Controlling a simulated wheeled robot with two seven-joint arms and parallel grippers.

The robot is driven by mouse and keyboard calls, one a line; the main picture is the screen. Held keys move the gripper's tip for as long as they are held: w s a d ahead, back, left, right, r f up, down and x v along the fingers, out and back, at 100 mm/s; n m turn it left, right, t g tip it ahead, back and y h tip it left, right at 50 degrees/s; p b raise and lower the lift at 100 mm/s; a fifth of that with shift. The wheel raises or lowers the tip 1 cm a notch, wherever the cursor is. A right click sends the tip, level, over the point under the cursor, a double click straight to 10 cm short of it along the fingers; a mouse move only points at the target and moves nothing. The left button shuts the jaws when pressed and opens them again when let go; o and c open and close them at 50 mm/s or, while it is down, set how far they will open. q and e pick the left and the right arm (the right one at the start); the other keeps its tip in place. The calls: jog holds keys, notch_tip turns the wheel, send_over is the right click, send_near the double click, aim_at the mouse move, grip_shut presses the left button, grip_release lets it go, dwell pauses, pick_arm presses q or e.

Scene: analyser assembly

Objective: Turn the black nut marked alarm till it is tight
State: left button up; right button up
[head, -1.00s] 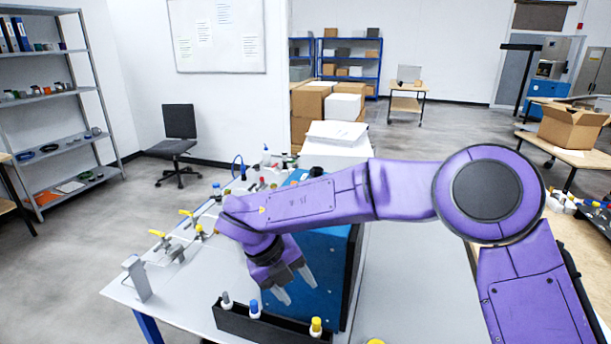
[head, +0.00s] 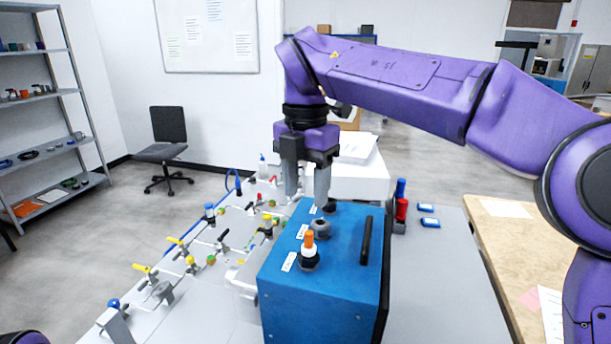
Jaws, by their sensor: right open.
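The blue analyser box (head: 320,300) stands on the bench with a row of three fittings on its top, each beside a small white label. The label print is too small to read, so I cannot tell which is marked alarm. The nearest fitting (head: 309,256) has a dark base, a white collar and an orange top. The middle fitting (head: 320,228) is a dark grey round nut. My right gripper (head: 306,200) points down above the far end of the row, open and holding nothing. My left gripper is out of view.
A black handle (head: 366,240) runs along the box top's right side. Piping with coloured valves (head: 190,260) fills the bench on the left.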

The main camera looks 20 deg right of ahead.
aim_at(308, 245)
jog(key=shift+s+f+b, duration=1)
jog(key=shift+s+b, duration=0.1)
jog(key=shift+b, duration=0.1)
jog(key=f+b, duration=0.5)
jog(key=f, duration=0.1)
jog(key=f+b, duration=0.3)
jog(key=shift+w+d+f+b, duration=0.1)
jog(key=shift+w+f+b, duration=0.25)
jog(key=shift+f, duration=0.05)
jog(key=shift+w+f+b, duration=0.2)
jog(key=shift+f+b, duration=0.15)
jog(key=shift+f, duration=0.1)
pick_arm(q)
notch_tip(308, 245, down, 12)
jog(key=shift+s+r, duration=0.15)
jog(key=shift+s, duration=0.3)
pick_arm(e)
jog(key=shift+s+r, duration=0.1)
jog(key=shift+r, duration=0.05)
